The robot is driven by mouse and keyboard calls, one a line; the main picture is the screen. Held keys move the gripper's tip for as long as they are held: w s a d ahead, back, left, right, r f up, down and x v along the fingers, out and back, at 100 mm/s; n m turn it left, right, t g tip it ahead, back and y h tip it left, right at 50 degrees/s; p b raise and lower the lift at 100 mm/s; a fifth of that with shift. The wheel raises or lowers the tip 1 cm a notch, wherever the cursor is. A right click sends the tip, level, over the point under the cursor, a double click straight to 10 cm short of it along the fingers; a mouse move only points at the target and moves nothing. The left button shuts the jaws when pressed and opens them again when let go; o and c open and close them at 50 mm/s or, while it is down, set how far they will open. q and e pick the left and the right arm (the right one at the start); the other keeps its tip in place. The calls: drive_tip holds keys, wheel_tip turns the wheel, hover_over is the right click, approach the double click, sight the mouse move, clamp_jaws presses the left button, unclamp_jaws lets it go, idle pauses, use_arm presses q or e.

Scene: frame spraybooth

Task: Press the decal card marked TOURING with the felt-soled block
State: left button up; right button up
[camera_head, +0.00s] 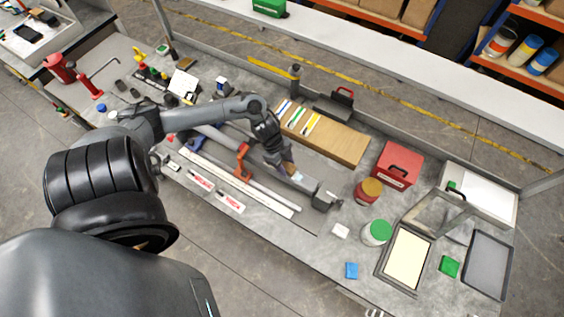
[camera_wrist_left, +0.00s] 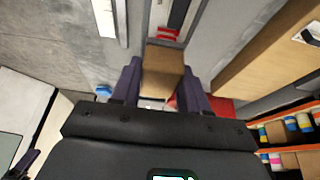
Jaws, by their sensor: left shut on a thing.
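My left gripper (camera_head: 291,171) is over the middle of the workbench, beside the long grey frame tube. In the left wrist view its two dark fingers (camera_wrist_left: 165,88) are shut on a brown block (camera_wrist_left: 164,66). The block's sole is not clearly visible. Two white decal cards with red lettering lie at the bench's front edge, a left card (camera_head: 202,183) and a right card (camera_head: 231,203). Their lettering is too small to read surely, so I cannot tell which says TOURING. Both are apart from the gripper, to its left. My right gripper is not in view.
A red clamp (camera_head: 243,160) stands along the tubes, left of the gripper. Jars, including a green-lidded one (camera_head: 377,232), a red box (camera_head: 397,165) and a framed screen (camera_head: 406,257) crowd the right side.

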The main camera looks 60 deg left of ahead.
use_arm(q)
drive_tip(key=shift+w+d, duration=0.25)
drive_tip(key=shift+d, duration=0.15)
drive_tip(key=shift+d, duration=0.1)
drive_tip(key=shift+w+d, duration=0.1)
drive_tip(key=shift+d, duration=0.05)
drive_tip(key=shift+w+d, duration=0.55)
drive_tip(key=shift+d, duration=0.35)
drive_tip(key=shift+s+a+f+p, duration=0.1)
drive_tip(key=shift+s+a+p, duration=0.4)
drive_tip(key=shift+a, duration=0.3)
drive_tip(key=shift+s+a+p, duration=0.35)
drive_tip(key=shift+s+a, duration=0.1)
drive_tip(key=shift+a, duration=0.35)
drive_tip(key=shift+w+d, duration=0.25)
drive_tip(key=shift+d, duration=0.15)
drive_tip(key=shift+w+d+p, duration=0.2)
drive_tip(key=shift+w+d, duration=0.2)
drive_tip(key=shift+d, duration=0.2)
drive_tip(key=shift+w+d+p, duration=0.2)
drive_tip(key=shift+w+d, duration=0.15)
drive_tip(key=shift+d, duration=0.25)
drive_tip(key=shift+r, duration=0.25)
